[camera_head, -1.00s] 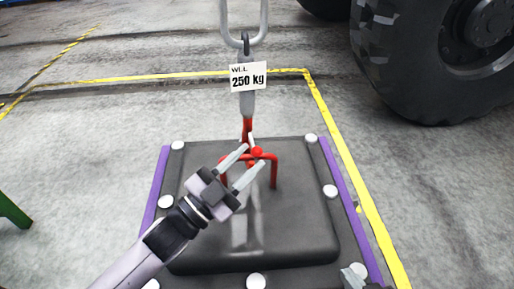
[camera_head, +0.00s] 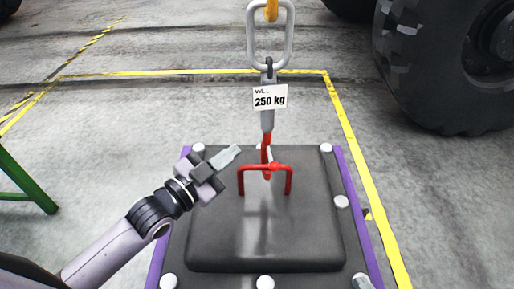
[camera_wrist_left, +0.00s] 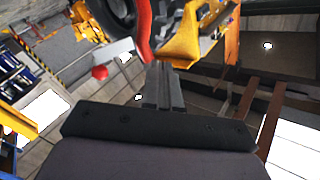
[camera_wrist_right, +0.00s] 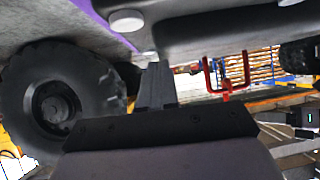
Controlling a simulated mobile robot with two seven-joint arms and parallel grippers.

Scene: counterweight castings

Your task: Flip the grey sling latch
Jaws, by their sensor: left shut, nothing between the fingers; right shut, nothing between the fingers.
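The grey sling (camera_head: 268,118) hangs upright with a "WLL 250 kg" tag (camera_head: 270,97) on it. Its red hook (camera_head: 265,147) reaches down to the red handle (camera_head: 250,170) of the dark casting (camera_head: 230,235). A small pale piece (camera_head: 269,154), perhaps the latch, shows beside the hook; its exact position is unclear. My left gripper (camera_head: 235,153) is shut and empty, left of the hook and apart from it. Its fingers (camera_wrist_left: 163,85) are together in the left wrist view, near a red curved part (camera_wrist_left: 144,30). My right gripper (camera_wrist_right: 157,85) is shut and empty, low beside the casting.
The casting has white round knobs (camera_head: 341,202) around its edge and purple strips (camera_head: 358,215) along its sides. A large tyre (camera_head: 430,70) stands at the back right. A green frame (camera_head: 30,188) is at the left. Yellow lines (camera_head: 350,130) mark the open floor.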

